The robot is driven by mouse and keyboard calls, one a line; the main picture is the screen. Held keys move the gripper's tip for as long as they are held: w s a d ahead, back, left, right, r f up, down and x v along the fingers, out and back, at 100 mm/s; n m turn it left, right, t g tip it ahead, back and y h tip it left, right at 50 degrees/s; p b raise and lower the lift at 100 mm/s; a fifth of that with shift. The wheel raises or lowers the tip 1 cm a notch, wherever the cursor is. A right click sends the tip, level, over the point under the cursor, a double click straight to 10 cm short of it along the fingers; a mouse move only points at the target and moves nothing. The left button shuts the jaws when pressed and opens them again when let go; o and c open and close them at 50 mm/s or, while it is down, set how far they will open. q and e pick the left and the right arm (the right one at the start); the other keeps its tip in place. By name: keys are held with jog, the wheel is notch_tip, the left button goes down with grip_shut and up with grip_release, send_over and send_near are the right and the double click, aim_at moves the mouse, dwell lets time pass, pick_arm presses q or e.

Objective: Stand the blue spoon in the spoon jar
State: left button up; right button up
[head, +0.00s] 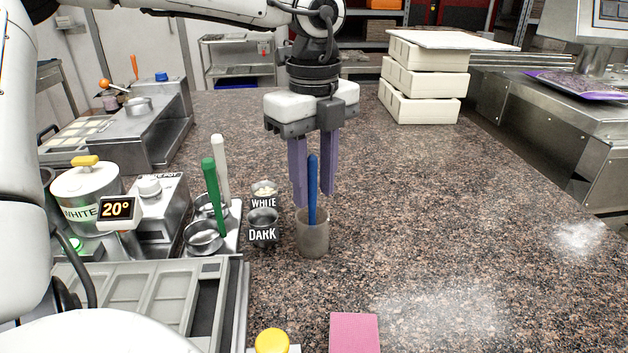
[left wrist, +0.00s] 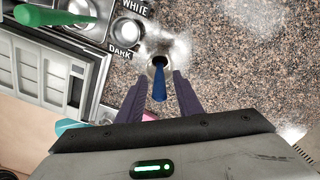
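The blue spoon (head: 312,190) stands in the spoon jar (head: 313,236), a grey-brown cup on the speckled counter, with its handle rising out of the top. My left gripper (head: 314,200) is above the jar, pointing down, with its two purple fingers apart on either side of the handle. In the left wrist view the blue spoon (left wrist: 159,84) shows between the open fingertips (left wrist: 159,78), with a gap on each side, and its lower end goes into the jar (left wrist: 158,62). The spoon's bowl is hidden inside the jar. My right gripper is not in view.
WHITE and DARK cups (head: 263,225) stand just left of the jar. Green (head: 211,185) and white (head: 220,165) handled spoons rise from metal pots farther left. A pink block (head: 355,333) lies in front. The counter to the right is clear.

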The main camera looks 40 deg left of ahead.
pick_arm(q)
notch_tip(320, 180, up, 10)
jog(key=shift+r, duration=0.15)
dwell(0.3)
dwell(0.6)
